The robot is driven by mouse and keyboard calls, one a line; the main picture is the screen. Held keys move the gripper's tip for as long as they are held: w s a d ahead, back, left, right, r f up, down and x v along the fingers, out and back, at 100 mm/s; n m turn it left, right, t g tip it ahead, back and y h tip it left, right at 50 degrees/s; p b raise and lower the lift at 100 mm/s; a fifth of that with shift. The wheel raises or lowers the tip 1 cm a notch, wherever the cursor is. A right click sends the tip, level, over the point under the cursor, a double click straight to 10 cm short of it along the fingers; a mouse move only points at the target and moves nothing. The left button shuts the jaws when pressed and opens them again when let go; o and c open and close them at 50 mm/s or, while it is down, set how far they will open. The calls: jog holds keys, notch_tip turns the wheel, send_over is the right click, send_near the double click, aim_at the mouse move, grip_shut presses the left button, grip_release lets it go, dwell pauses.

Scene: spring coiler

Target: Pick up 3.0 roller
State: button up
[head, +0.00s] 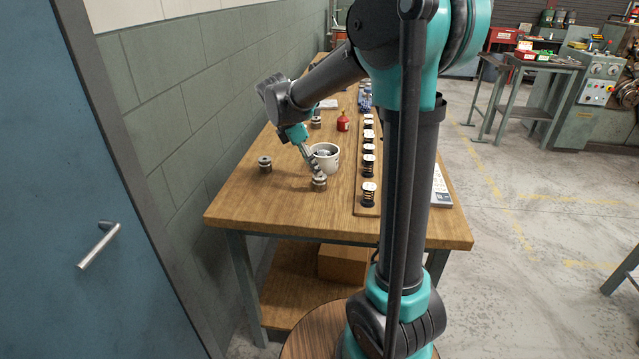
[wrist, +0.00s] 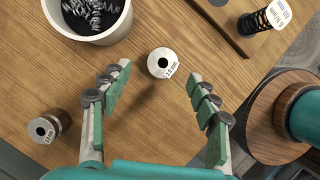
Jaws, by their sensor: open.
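A metal roller (wrist: 162,63) with a small label, perhaps 1.8 mm, stands upright on the wooden table between and slightly beyond my open fingertips (wrist: 159,74). In the head view this roller (head: 319,184) is near the table's front, with my gripper (head: 315,172) right above it, pointing down. A second roller (wrist: 44,129) stands to the left in the wrist view; its label is too small to read surely. It also shows in the head view (head: 265,164). A third roller (head: 316,122) stands farther back, partly behind my arm. I cannot make out a 3.0 label.
A white bowl (wrist: 102,34) holding loose springs stands close beside the roller. A wooden board (head: 367,206) with several springs on posts runs along the right. The table (head: 235,203) is clear at front left.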

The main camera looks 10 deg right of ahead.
aim_at(320, 178)
jog(key=shift+s+x, duration=0.2)
jog(key=shift+x, duration=3)
jog(key=shift+c, duration=0.6)
grip_shut()
